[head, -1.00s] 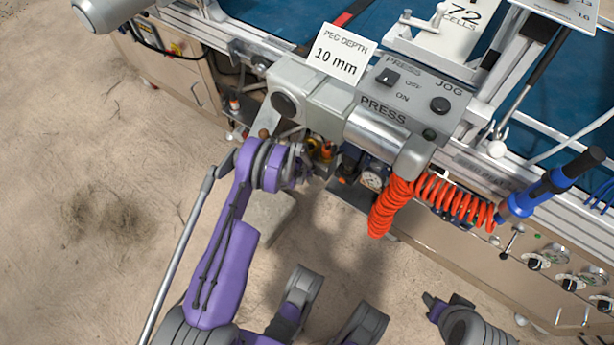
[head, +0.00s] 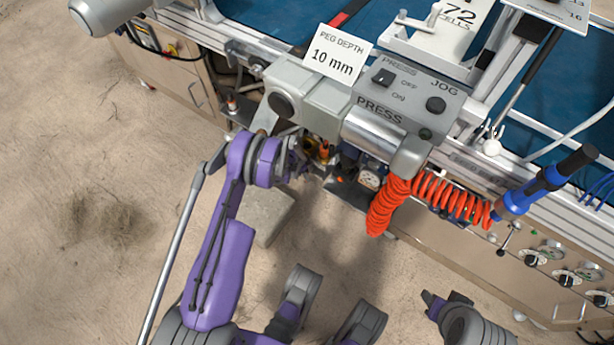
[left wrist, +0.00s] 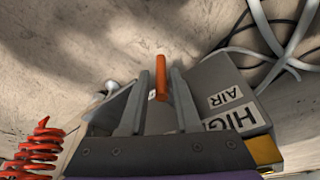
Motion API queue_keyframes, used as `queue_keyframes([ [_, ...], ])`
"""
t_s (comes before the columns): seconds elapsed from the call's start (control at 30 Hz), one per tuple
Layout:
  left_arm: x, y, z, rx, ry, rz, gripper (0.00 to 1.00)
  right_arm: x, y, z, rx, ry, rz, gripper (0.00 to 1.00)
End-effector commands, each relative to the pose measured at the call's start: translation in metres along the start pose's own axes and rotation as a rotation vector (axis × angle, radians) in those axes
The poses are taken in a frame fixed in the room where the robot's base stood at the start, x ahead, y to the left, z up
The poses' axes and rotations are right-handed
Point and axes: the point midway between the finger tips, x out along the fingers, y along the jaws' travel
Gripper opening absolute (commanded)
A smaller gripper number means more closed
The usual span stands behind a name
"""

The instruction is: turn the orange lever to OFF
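The orange lever (left wrist: 161,76) stands up in the middle of the left wrist view, in line with the gap between my left gripper's fingers. My left gripper (left wrist: 161,92) is open, with a grey finger on each side of the lever; I cannot tell whether either touches it. In the head view my left gripper (head: 303,158) is below the press, beside small orange and brass parts, and partly hidden by my wrist. The lever's OFF marking cannot be read. My right gripper (head: 431,301) is at the lower right, away from the machine; its opening is unclear.
The press box (head: 395,100) overhangs the left gripper's area. A red coiled hose (head: 385,207) hangs to the right, also in the left wrist view (left wrist: 42,142). A grey box labelled HIGH AIR (left wrist: 226,95) stands right of the fingers. White hoses lie beyond it.

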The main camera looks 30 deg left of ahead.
Motion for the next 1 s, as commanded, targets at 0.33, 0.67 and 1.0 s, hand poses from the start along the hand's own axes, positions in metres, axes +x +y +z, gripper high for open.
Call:
queue_keyframes([
  [0.33, -0.043, 0.001, -0.001, 0.001, 0.001, 0.001, 0.31, -0.010, 0.000, -0.002, 0.000, 0.001, 0.000, 0.50],
  [0.67, -0.043, 0.001, 0.000, 0.001, 0.000, 0.001, 0.31, -0.010, 0.000, -0.002, 0.000, 0.000, 0.000, 0.50],
  [1.0, -0.043, 0.001, 0.000, 0.001, 0.000, 0.001, 0.31, -0.010, 0.000, -0.002, 0.000, 0.001, 0.000, 0.50],
])
